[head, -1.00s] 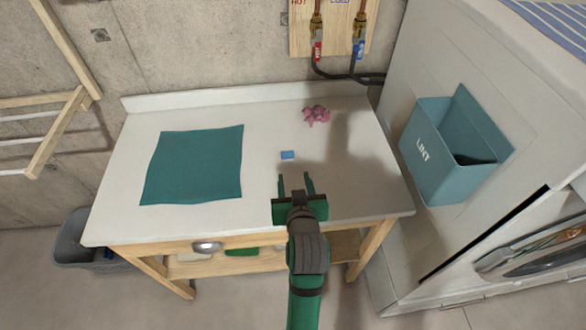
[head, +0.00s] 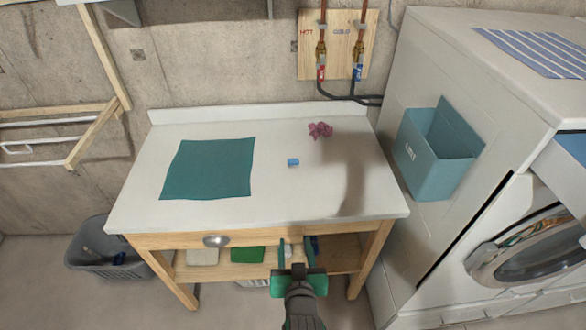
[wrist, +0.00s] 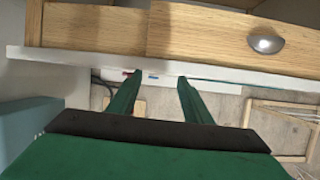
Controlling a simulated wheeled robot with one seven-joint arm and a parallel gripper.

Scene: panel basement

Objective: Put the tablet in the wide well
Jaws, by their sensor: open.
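The tablet appears to be the small blue block (head: 293,162) on the white worktop (head: 330,200), right of the teal cloth. A small blue spot (wrist: 153,76) between my fingers in the wrist view is likely the same block. My gripper (head: 296,245) is open and empty, in front of the table and apart from the block. In the wrist view its two green fingers (wrist: 158,80) stand apart, with the worktop edge behind them. I cannot make out a wide well in any view.
A teal cloth (head: 208,169) and a crumpled pink thing (head: 320,130) lie on the worktop. Under it are a drawer (head: 180,242) and a shelf with several items. A white washer (head: 430,70) with a blue lint box (head: 438,155) stands right. A grey basket (head: 95,262) stands left.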

